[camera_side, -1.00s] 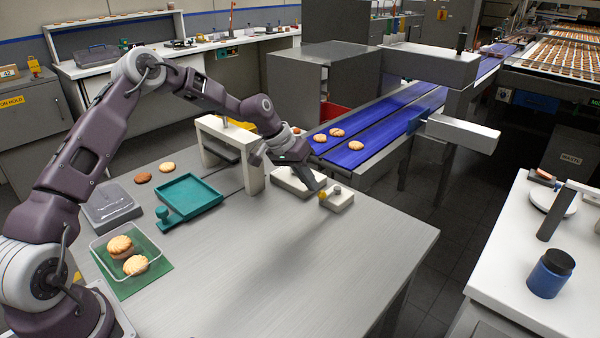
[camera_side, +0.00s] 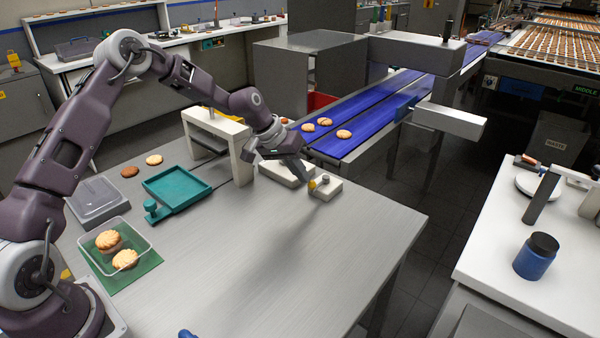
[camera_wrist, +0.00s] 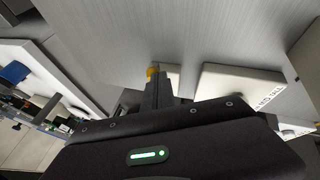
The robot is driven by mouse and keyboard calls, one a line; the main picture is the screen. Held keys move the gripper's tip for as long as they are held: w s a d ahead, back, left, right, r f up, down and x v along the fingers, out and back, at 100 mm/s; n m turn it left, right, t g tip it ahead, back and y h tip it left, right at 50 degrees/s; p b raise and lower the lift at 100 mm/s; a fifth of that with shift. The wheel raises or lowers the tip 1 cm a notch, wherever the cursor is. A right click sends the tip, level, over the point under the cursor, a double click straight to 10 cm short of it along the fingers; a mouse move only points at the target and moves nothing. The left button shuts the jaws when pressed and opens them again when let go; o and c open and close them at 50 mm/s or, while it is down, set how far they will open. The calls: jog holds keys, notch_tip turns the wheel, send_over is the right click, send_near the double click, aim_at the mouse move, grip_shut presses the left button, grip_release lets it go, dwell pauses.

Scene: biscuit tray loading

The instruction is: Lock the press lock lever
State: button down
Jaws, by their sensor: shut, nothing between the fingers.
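The press (camera_side: 243,163) is a cream arch standing on the steel table. A small cream block (camera_side: 329,188) with a yellow knob (camera_side: 312,185) and a grey round knob (camera_side: 322,179) sits to the right of it; I take this as the lock lever. My gripper (camera_side: 304,176) is shut and empty, its tip at or very near the yellow knob. In the wrist view the yellow knob (camera_wrist: 152,72) shows just beyond my fingertips (camera_wrist: 157,82). I cannot tell whether they touch, and the lever arm is mostly hidden by my fingers.
A flat cream plate (camera_side: 284,173) lies behind my gripper, beside the press. A teal tray (camera_side: 172,195), a clear box (camera_side: 94,262) with biscuits and a grey lidded box (camera_side: 96,197) are at left. A blue conveyor (camera_side: 370,130) runs behind. The front table is clear.

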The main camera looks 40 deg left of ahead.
jog(key=shift+s+d+n+t+y, duration=0.15)
jog(key=shift+d+n+t+y, duration=0.25)
jog(key=shift+d+n, duration=0.75)
jog(key=d+n+y, duration=0.1)
jog(key=n, duration=0.1)
jog(key=w+d+n+y, duration=0.1)
jog(key=d+n+y, duration=0.1)
jog(key=n, duration=0.1)
jog(key=w+d+n+y, duration=0.1)
jog(key=d+n, duration=0.1)
jog(key=n, duration=0.1)
jog(key=shift+w+d, duration=0.1)
jog(key=shift+d, duration=0.15)
jog(key=shift+w+d+y, duration=0.3)
jog(key=shift+w+d, duration=0.2)
jog(key=shift+w, duration=0.15)
jog(key=shift+a, duration=0.2)
